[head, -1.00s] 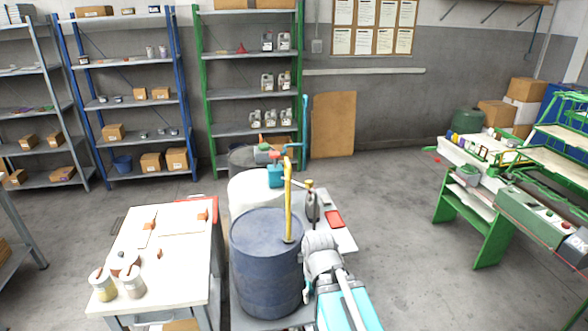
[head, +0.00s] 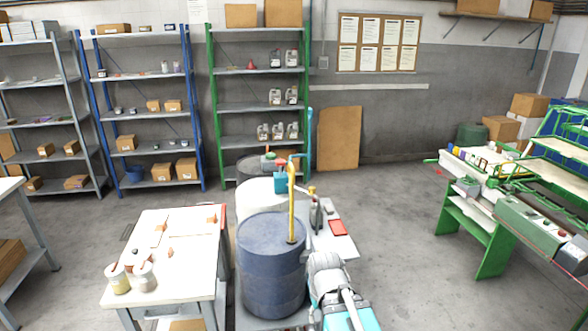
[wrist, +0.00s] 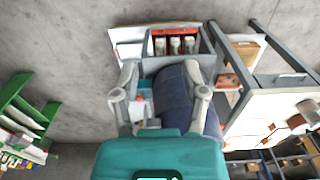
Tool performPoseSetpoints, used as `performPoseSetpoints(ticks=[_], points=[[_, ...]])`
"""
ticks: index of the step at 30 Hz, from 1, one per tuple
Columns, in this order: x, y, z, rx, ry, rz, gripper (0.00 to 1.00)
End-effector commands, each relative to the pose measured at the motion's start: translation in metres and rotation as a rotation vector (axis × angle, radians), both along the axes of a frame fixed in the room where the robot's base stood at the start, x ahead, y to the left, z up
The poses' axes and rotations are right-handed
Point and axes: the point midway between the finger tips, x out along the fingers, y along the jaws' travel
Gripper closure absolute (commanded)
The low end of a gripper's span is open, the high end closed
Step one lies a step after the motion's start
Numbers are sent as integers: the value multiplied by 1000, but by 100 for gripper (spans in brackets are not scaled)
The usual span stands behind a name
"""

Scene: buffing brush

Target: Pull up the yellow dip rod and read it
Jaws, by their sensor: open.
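The yellow dip rod (head: 291,200) stands upright at the right side of the top of a dark blue drum (head: 270,270) in the head view. Its top is bent or wider. My gripper (wrist: 161,72) shows in the wrist view with its two grey fingers spread apart and nothing gripped between them. The blue drum (wrist: 172,92) shows behind and between the fingers. I cannot make out the rod in the wrist view. In the head view my arm is low, just right of the drum, and the rod is clear of it.
A white table (head: 170,255) with several jars stands left of the drum. A white drum (head: 258,195) and a teal pump (head: 281,182) are behind it. A small table with a red tray (head: 338,228) is to the right. Open floor (head: 400,230) lies between it and the green bench (head: 490,235).

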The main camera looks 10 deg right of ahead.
Motion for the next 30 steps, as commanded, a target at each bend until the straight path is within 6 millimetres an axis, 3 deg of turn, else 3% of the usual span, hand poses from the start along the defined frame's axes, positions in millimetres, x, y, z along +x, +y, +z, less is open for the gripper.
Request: performPoseSetpoints(ticks=[17, 23, 30], points=[[7, 0, 1, 2, -24, -2, 43], [39, 6, 7, 10, -137, -4, 43], [112, 8, 30, 32, -411, -25, 43]])
